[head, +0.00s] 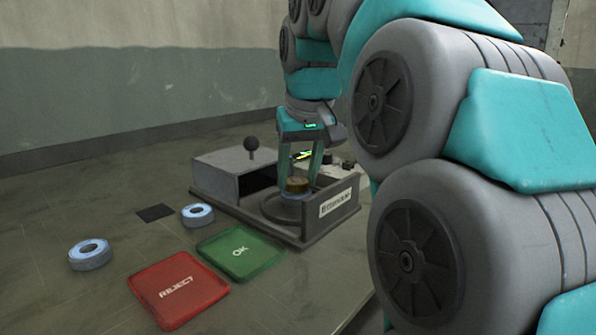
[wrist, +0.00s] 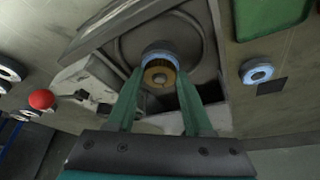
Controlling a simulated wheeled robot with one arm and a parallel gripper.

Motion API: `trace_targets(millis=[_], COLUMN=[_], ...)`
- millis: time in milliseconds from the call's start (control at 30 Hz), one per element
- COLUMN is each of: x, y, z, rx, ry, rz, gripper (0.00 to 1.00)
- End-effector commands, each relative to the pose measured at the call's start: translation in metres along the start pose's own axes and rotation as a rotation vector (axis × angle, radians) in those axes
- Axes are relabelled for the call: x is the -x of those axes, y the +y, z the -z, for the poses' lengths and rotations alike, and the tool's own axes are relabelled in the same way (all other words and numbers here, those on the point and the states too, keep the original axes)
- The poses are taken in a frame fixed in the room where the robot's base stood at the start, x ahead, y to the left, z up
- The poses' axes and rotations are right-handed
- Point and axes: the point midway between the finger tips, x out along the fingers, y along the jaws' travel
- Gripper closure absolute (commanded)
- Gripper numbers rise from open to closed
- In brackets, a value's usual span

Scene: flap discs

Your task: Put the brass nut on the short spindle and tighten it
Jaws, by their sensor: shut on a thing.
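The brass nut (head: 297,185) is between the fingertips of my gripper (head: 300,178), which is shut on it, above the round plate of the grey fixture (head: 240,205). In the wrist view the nut (wrist: 158,74) sits between my two green fingers (wrist: 160,76). A pale blue ring (wrist: 160,52) shows beyond and around it, like a disc lying under the nut. The short spindle is mostly hidden by the nut. I cannot tell whether the nut's thread is on it or how far down it sits.
Flap discs lie on the floor-like bench, one at far left (head: 90,254) and one (head: 198,215) beside a black square (head: 155,212). A red REJECT tray (head: 178,290) and green OK tray (head: 240,253) lie in front. A ball-topped lever (head: 251,146) stands behind. A red knob (wrist: 41,99) shows at left.

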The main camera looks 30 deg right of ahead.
Motion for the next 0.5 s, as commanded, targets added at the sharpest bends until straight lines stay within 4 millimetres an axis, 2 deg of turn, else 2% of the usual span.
trace_targets(millis=[367,500], x=[-0.0047,-0.0063], y=[0.0000,-0.0002], z=[-0.0016,-0.0017], rx=[-0.001,-0.082], ry=[0.001,-0.001], rz=[-0.001,-0.036], gripper=[1.00,1.00])
